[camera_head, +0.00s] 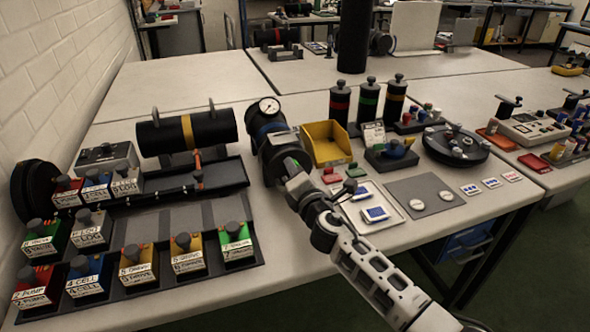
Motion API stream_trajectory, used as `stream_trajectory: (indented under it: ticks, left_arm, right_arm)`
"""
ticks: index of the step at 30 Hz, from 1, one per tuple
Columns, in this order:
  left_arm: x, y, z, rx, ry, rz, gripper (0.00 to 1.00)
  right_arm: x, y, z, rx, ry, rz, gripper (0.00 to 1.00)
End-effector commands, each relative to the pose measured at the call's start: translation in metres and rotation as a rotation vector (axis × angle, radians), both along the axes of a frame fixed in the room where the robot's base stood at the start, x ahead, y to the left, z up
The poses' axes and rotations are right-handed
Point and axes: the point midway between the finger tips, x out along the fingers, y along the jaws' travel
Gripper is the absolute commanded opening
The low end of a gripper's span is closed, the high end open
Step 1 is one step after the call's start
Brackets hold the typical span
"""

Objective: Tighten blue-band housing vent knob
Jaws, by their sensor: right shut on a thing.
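The blue-band housing (258,118) is a dark cylinder with a blue band and a round white-faced gauge (269,106) on top. It is at the middle of the table, right of the tool rack. My right arm comes in from the lower right and my right gripper (280,148) is at the near end of the housing. It is shut on what looks to be the vent knob; the knob and fingertips are largely hidden by the gripper. My left gripper is not in view.
A yellow bin (326,143) stands just right of the housing. Several banded upright cylinders (368,104) and a dark round tray (442,157) are further right. The back table is mostly clear.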

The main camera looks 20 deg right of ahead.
Motion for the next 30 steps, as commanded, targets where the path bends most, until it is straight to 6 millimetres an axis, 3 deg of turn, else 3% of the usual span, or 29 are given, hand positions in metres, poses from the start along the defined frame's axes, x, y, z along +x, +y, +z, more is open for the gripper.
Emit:
stream_trajectory:
  ticks: [18,30]
  left_arm:
    - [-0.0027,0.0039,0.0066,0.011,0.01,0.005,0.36]
    - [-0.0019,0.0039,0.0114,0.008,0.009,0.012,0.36]
  right_arm:
    - [0.0001,-0.0014,0.0004,-0.559,-0.018,-0.001,0.01]
    - [0.0001,-0.0019,-0.0008,-0.752,-0.025,-0.001,0.01]
